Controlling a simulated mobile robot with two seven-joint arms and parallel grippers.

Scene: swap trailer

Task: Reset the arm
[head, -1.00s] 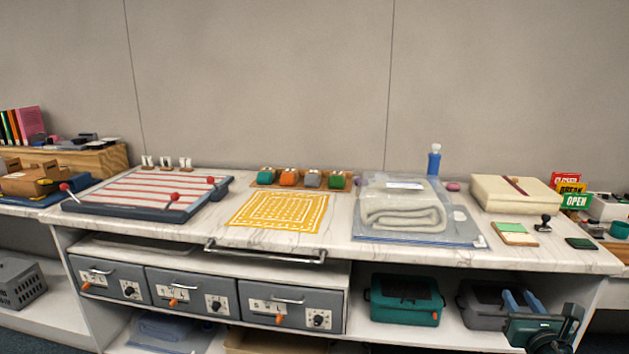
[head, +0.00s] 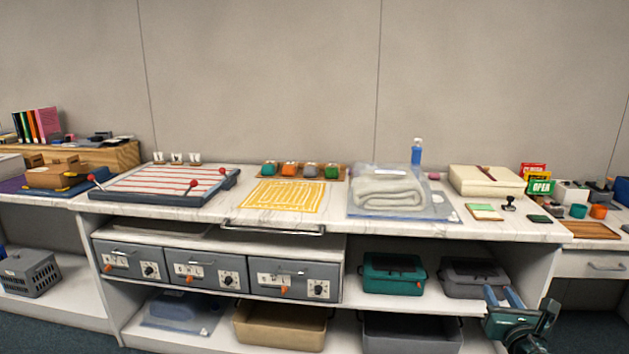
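My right gripper (head: 503,298) shows at the lower right of the head view, in front of the lower shelves and below the counter's front edge. It is dark teal with two blue fingers pointing up and away. The fingers stand apart with a gap between them, and nothing shows between them. It is near the grey lidded bin (head: 474,277) on the shelf but I see no contact. My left gripper is outside the view.
The marble counter (head: 400,230) carries a striped board with red-knobbed levers (head: 165,183), a yellow patterned mat (head: 282,196) and a bagged folded towel (head: 388,190). Below are grey drawers (head: 205,270), a teal bin (head: 393,273) and a tan bin (head: 280,326). A bar handle (head: 272,230) juts from the counter edge.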

